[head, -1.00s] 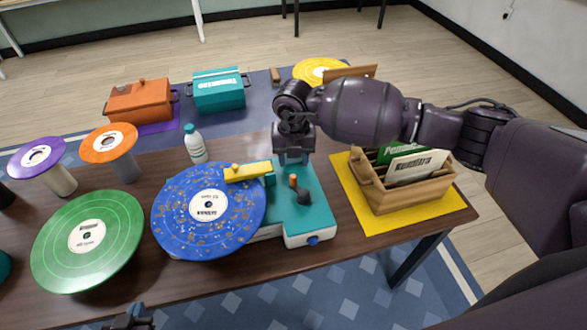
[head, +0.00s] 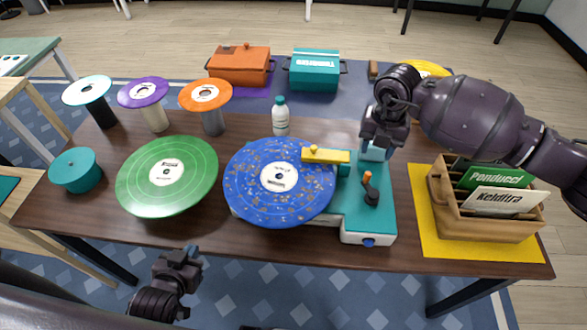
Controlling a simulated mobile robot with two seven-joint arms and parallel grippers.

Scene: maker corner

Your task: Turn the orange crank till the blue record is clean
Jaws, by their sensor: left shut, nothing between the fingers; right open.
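The blue record (head: 253,193) lies on the teal and white cleaning machine (head: 366,221) and is speckled with brownish-gold bits. A yellow arm (head: 320,155) reaches over its upper right part. The orange crank (head: 367,178) stands upright on a dark base on the machine's teal top. My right gripper (head: 376,156) is open and points down just behind the crank, apart from it as far as I can see; its fingertips are partly unclear. My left gripper (head: 183,254) is shut and empty, in front of the table's near edge.
A green record (head: 143,187) lies left of the blue one. A wooden crate (head: 478,226) with sleeves stands on a yellow mat (head: 427,237) at right. A white bottle (head: 281,121) stands behind the blue record. Several record-topped stands are at the back left.

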